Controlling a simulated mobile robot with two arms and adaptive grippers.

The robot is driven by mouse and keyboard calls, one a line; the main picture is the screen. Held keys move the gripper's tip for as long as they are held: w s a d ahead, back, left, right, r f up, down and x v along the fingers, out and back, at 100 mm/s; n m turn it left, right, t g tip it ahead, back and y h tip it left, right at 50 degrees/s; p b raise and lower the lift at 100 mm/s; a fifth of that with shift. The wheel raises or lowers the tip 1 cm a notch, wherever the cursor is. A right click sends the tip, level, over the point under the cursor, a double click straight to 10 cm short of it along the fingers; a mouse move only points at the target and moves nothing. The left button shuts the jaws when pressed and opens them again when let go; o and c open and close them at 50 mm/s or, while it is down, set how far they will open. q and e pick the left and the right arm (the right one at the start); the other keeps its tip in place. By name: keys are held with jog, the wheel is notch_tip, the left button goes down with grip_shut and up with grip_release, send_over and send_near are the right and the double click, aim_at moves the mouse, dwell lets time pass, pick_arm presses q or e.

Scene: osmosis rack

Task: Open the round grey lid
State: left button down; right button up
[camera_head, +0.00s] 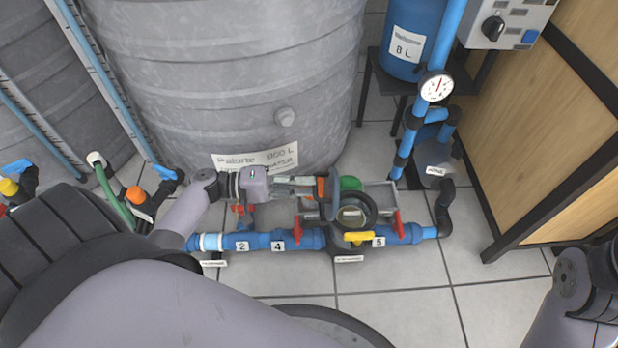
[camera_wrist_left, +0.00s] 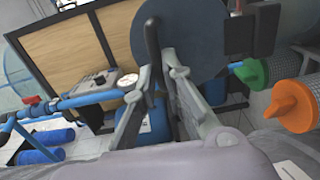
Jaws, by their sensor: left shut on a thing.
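The round grey lid (camera_head: 333,192) stands steeply tilted, nearly edge-on in the head view, at the left of a round dark-rimmed opening (camera_head: 371,208) on the blue pipe assembly. In the left wrist view the lid (camera_wrist_left: 185,30) shows as a broad dark blue-grey disc. My right gripper is out of view; only part of that arm shows.
A blue pipe (camera_head: 262,241) with red valve handles (camera_head: 398,224) and a yellow handle (camera_head: 358,237) runs in front of the lid. A large grey tank (camera_head: 220,80) stands behind. A wooden cabinet (camera_head: 545,130) stands at right. Tiled floor (camera_head: 400,310) in front is clear.

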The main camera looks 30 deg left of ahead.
pick_arm(q)
jog(key=shift+s+a+f, duration=0.1)
jog(key=shift+s+f, duration=0.1)
jog(key=shift+f, duration=0.2)
jog(key=c, duration=1.7)
grip_release()
jog(key=shift+o, duration=0.2)
jog(key=shift+w+r, duration=0.1)
jog(key=v, duration=1.2)
